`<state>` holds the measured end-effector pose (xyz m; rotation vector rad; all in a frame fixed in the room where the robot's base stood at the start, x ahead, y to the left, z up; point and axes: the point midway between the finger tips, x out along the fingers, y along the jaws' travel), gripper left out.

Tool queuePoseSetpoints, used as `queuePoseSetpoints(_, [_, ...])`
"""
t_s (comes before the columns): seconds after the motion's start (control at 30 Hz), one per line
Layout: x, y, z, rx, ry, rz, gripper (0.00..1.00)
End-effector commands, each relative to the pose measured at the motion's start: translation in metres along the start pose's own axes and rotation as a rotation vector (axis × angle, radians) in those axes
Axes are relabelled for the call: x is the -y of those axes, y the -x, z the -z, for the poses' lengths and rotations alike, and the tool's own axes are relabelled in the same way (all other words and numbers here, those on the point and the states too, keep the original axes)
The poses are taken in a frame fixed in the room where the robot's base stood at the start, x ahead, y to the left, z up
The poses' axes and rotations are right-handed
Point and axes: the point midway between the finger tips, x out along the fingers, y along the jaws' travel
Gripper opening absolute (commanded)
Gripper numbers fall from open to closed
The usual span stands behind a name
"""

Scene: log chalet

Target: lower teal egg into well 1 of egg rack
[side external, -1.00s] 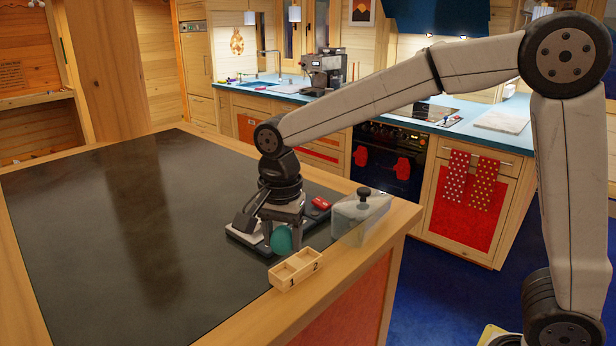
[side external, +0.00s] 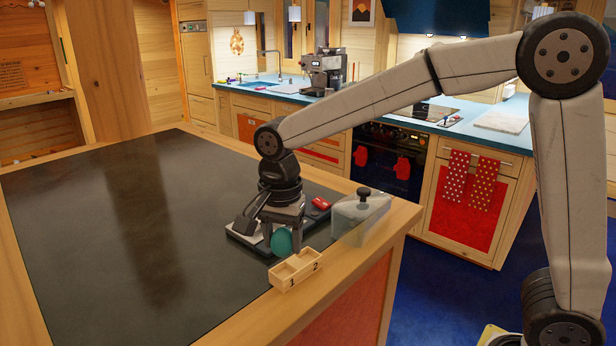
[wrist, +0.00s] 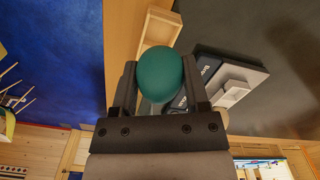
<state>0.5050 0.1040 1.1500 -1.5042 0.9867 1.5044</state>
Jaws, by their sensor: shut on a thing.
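The teal egg (side external: 281,241) is between the fingers of my gripper (side external: 273,240), which is shut on it. In the wrist view the egg (wrist: 160,74) fills the gap between the fingertips (wrist: 160,85). The egg rack (side external: 283,284) is a small pale wooden box with two square wells, marked 1 and 2 on its front. It stands on the counter's wooden edge, in front of and slightly right of the egg in the side view. The near well, 1, looks empty, and so does well 2. Part of the rack (wrist: 161,27) shows behind the egg in the wrist view.
A dark flat device (side external: 240,237), like a scale, lies below and behind my gripper, with a red object (side external: 321,203) by its far end. The dark counter (side external: 110,240) is free on the left.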

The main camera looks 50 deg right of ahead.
Motion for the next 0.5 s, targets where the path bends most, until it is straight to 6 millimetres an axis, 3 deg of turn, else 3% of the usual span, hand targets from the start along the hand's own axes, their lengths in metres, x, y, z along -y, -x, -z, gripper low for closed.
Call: queuePoseSetpoints(0.5, [0.0001,-0.0059,0.0000,0.000,0.000,0.000,0.39])
